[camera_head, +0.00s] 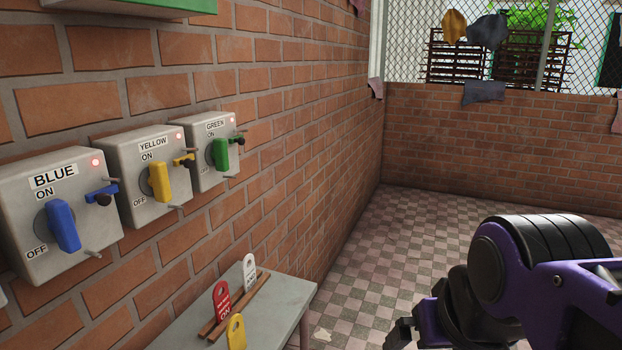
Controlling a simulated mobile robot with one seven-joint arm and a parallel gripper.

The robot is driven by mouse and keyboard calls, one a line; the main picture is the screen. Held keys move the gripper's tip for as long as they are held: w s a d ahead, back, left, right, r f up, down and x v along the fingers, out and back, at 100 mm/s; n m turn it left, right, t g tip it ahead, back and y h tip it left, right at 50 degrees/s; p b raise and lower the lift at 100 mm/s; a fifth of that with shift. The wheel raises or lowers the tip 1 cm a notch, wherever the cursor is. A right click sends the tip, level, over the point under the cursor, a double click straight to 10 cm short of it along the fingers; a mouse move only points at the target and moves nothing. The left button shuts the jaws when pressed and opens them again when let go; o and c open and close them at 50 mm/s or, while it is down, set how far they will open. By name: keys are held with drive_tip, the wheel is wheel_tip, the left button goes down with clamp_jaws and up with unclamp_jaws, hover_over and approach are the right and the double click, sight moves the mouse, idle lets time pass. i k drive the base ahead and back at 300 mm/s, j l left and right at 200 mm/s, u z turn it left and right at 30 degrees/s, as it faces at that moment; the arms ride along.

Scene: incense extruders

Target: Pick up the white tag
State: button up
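The white tag (249,272) stands upright on a small grey table (284,296) against the brick wall, at the bottom middle of the head view. It is behind the red tag (221,300) and the yellow tag (236,333), and thin brown sticks lie beside it. Writing on it is too small to read. My gripper (402,334) is only partly in view at the bottom, at the end of my purple and black arm. It is to the right of the table, apart from the white tag. Its fingers are not clear enough to tell open from shut.
Switch boxes labelled blue (80,180), yellow (123,165) and green (200,135) are on the left wall, each with a lit red lamp. A chain-link fence (405,40) tops the far wall.

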sight(249, 273)
drive_tip(key=u, duration=1.55)
drive_tip(key=i+l+u, duration=0.15)
drive_tip(key=l, duration=0.2)
drive_tip(key=l+u, duration=0.2)
drive_tip(key=i+l, duration=0.1)
drive_tip(key=l, duration=0.75)
drive_tip(key=i+l+z, duration=0.1)
drive_tip(key=l, duration=0.35)
drive_tip(key=i+l, duration=0.15)
drive_tip(key=l, duration=0.25)
drive_tip(key=j+u, duration=0.1)
